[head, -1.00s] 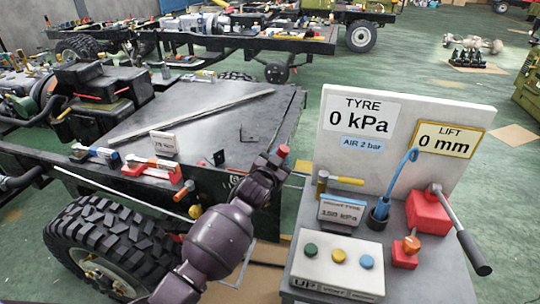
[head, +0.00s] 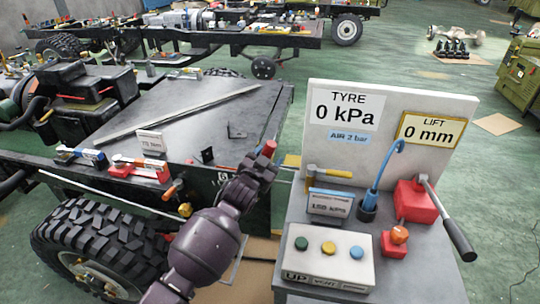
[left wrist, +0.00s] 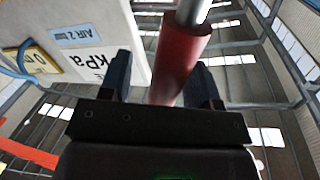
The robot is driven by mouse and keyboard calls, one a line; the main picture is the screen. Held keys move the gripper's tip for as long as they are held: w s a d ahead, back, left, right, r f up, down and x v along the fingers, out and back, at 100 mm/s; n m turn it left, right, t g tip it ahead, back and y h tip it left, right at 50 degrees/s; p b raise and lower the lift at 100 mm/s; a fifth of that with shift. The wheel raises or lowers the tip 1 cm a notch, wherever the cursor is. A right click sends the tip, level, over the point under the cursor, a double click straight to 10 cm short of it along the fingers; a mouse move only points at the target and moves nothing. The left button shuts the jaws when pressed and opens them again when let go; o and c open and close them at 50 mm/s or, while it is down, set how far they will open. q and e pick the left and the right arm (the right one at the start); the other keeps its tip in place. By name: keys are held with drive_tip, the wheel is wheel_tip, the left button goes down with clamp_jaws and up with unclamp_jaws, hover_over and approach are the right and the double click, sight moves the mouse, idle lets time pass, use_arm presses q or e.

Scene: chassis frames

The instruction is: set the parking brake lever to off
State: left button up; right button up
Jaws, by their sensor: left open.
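A lever with a red cylindrical grip (head: 269,148) stands at the right edge of the dark chassis, its lower part hidden behind my gripper in the head view. In the left wrist view the red grip (left wrist: 180,60) rises between the two fingers, with a bare metal rod (left wrist: 193,12) running on from one end. My left gripper (head: 262,163) is open, with a finger on each side of the grip; I cannot tell whether either touches it. No off or on marking of the lever can be read. My right gripper is not in view.
Right of the gripper stands a grey bench (head: 420,270) with a button box (head: 325,258), a hammer (head: 325,175), a red unit with a lever (head: 415,200) and a display panel (head: 385,105). A large tyre (head: 90,240) is at lower left. Small tools lie along the chassis edge.

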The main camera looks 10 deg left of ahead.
use_arm(q)
drive_tip(key=shift+r+v, duration=0.65)
drive_tip(key=shift+v, duration=3.95)
drive_tip(key=s+a+f+n+g+y, duration=0.1)
drive_tip(key=s+a+f, duration=0.3)
drive_tip(key=s, duration=0.5)
drive_tip(key=s+a+f+n+g+y, duration=0.1)
drive_tip(key=s+a+f+n+g, duration=0.1)
drive_tip(key=s+a+f, duration=0.3)
drive_tip(key=s+a+f+n+g+y, duration=0.2)
drive_tip(key=s+a+f, duration=0.2)
drive_tip(key=s+f, duration=0.7)
drive_tip(key=shift+s+a+n, duration=0.25)
drive_tip(key=shift+s+n, duration=0.15)
drive_tip(key=shift+s, duration=0.85)
drive_tip(key=shift+c, duration=0.2)
